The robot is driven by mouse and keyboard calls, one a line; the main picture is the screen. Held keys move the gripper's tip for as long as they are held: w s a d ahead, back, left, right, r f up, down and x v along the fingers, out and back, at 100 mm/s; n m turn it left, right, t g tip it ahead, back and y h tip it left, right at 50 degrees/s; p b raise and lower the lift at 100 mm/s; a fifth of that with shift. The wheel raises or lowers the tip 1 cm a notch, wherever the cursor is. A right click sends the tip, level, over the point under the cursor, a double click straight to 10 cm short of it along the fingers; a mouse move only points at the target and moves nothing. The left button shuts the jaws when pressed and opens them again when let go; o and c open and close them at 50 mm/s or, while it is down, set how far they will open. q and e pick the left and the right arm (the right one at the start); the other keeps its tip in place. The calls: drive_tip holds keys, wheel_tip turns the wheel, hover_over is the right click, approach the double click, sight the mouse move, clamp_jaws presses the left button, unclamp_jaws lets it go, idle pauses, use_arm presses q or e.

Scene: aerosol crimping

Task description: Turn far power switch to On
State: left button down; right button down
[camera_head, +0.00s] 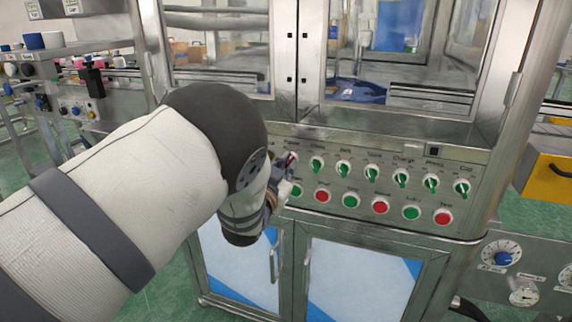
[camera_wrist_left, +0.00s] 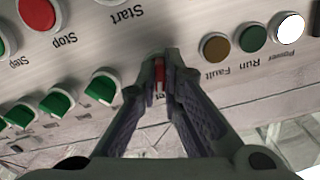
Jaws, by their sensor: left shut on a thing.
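The power switch (camera_head: 291,157) is the leftmost knob of the upper row on the steel control panel. It has a red handle, and its label is partly legible. In the left wrist view, which shows the panel upside down, the red handle of the power switch (camera_wrist_left: 160,76) is between my fingertips. My left gripper (camera_head: 285,172) is shut on this handle, with a finger on each side. The fingers hide most of the switch, so its exact turn angle is hard to tell. My right gripper is out of view.
Several green knobs (camera_head: 344,168) continue the row to the right. Green and red push buttons (camera_head: 380,207) sit just below. In the left wrist view, brown, green and white lamps (camera_wrist_left: 252,39) are beside the gripper. Glass doors (camera_head: 392,60) rise above the panel.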

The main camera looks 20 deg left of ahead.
use_arm(q)
drive_tip(key=shift+m, duration=1.1)
drive_tip(key=shift+f, duration=0.1)
drive_tip(key=c, duration=1.7)
unclamp_jaws()
drive_tip(key=s, duration=0.7)
drive_tip(key=shift+s+a, duration=0.15)
drive_tip(key=shift+s, duration=0.15)
